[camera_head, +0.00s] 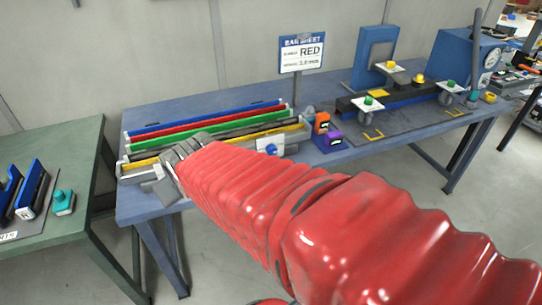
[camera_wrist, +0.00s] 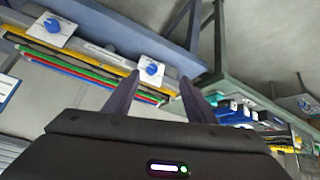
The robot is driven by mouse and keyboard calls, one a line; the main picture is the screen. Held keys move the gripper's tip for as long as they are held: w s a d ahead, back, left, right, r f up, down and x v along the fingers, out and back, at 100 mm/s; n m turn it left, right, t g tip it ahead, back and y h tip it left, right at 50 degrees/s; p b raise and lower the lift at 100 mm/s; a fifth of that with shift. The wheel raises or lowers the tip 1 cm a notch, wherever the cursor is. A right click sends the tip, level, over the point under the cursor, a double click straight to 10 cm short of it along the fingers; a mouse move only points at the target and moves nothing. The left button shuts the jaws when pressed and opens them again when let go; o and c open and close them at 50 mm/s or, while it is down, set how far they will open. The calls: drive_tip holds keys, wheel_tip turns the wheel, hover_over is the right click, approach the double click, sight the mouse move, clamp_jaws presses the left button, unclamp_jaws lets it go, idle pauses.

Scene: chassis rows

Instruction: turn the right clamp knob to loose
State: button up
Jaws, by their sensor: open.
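The bar rack (camera_head: 127,146) stands on the blue table and holds blue, red, green, black and yellow bars. The right clamp knob (camera_head: 270,149) is blue on a white plate at the rack's front right. In the wrist view, seen from the opposite side, it is the knob (camera_wrist: 54,26) at upper left. The other blue clamp knob (camera_wrist: 151,70) shows beyond and between my fingertips; my arm hides it in the head view. My gripper (camera_head: 165,180) is open and empty near the rack's front left, away from the right knob. It also shows in the wrist view (camera_wrist: 160,85). Knob settings are too small to read.
Orange (camera_head: 321,122) and purple (camera_head: 330,141) blocks sit right of the right knob. A fixture with green and yellow knobs (camera_head: 375,105) is farther right. A green table (camera_head: 60,220) stands left across a gap.

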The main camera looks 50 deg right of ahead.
drive_tip(key=w+d+f+m+t+h, duration=0.1)
drive_tip(key=w+d+f, duration=0.15)
drive_tip(key=d, duration=0.35)
drive_tip(key=w+d+f+h, duration=0.1)
drive_tip(key=w+d+f, duration=0.15)
drive_tip(key=d, duration=0.35)
drive_tip(key=m+t+h, duration=0.5)
drive_tip(key=m+t, duration=0.1)
drive_tip(key=t, duration=0.1)
approach(273, 153)
drive_tip(key=v, duration=0.6)
drive_tip(key=shift+d+r, duration=0.2)
drive_tip(key=shift+d, duration=0.05)
drive_tip(key=shift+w, duration=0.15)
drive_tip(key=x, duration=1.3)
drive_tip(key=shift+w+f, duration=0.1)
drive_tip(key=shift+w, duration=0.25)
drive_tip(key=shift+c, duration=0.6)
